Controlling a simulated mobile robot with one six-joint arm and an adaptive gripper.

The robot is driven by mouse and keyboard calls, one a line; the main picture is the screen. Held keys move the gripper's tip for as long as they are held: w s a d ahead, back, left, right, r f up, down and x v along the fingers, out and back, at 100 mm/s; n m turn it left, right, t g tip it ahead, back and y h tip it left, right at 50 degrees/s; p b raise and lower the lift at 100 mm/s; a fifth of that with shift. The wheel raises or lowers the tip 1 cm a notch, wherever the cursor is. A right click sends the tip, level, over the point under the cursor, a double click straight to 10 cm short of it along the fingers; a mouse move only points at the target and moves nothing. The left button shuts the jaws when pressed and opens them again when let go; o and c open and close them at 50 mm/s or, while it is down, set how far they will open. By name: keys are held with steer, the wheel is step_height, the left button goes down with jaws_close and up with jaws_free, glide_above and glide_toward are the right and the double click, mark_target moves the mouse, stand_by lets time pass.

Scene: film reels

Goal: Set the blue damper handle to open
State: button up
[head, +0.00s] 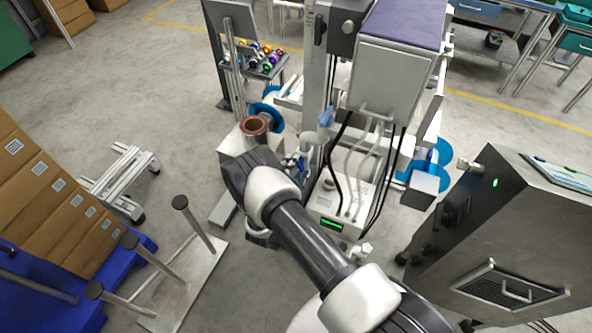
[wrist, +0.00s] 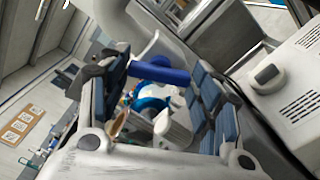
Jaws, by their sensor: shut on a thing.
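The blue damper handle (wrist: 162,75) is a short, rounded blue bar in the wrist view. It lies nearly level in that picture, between the padded fingers of my gripper (wrist: 160,82), close to a pale curved pipe. My gripper is shut on it. In the head view my arm covers most of the gripper. A small blue part (head: 327,118) shows there beside the machine's column; I cannot tell whether it is the same handle. No marking for the handle's setting is readable.
A white machine (head: 392,70) with hoses and blue reels (head: 265,113) stands ahead. A copper-coloured roll (head: 255,125) is left of its column. A dark metal cabinet (head: 510,240) stands right. Boxes (head: 50,190) and a post stand (head: 185,275) are left.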

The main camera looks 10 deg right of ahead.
steer(key=m+b, duration=0.1)
steer(key=m, duration=0.4)
steer(key=shift+f, duration=0.1)
steer(key=shift+m, duration=0.3)
stand_by(0.4)
steer(key=o, duration=1.1)
steer(key=shift+c, duration=0.2)
steer(key=v, duration=1.2)
